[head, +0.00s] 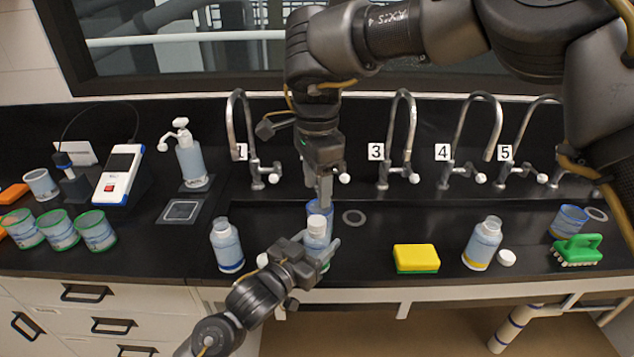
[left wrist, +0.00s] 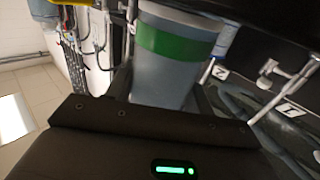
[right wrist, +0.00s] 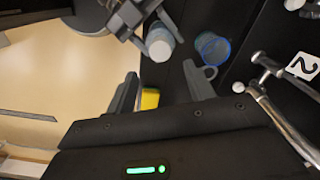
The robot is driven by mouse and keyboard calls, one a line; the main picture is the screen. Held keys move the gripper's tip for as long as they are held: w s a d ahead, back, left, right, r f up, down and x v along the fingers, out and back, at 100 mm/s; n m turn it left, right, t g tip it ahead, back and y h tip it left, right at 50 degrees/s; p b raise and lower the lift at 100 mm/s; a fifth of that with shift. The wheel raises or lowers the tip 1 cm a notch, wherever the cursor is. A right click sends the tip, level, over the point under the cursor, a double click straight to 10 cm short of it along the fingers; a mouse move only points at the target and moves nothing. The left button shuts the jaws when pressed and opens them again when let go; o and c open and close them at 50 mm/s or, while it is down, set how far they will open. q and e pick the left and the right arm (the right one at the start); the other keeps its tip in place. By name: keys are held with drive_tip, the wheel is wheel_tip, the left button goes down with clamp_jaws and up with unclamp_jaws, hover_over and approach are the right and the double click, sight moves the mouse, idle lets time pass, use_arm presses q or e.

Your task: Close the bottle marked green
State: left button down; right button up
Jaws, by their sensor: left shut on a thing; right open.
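The green-banded bottle (left wrist: 170,65) stands between the fingers of my left gripper (head: 318,258), which is shut on its body. In the head view the bottle (head: 316,239) is upright, with a round white top (head: 317,222) that looks like a cap; how tight it sits I cannot tell. The right wrist view shows this white top (right wrist: 160,48) from above. My right gripper (head: 323,192) is open and empty, pointing down just above and behind the bottle, apart from it.
A blue cup (right wrist: 212,48) stands right behind the held bottle. A blue-banded bottle (head: 227,246) stands to the left, with a loose white cap (head: 262,260) between. To the right are a sponge (head: 416,257), a yellow-banded bottle (head: 482,245), its nearby cap (head: 506,258) and a green brush (head: 577,250). Taps line the back.

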sight(317, 220)
drive_tip(key=shift+f, duration=0.1)
drive_tip(key=shift+f, duration=3.9)
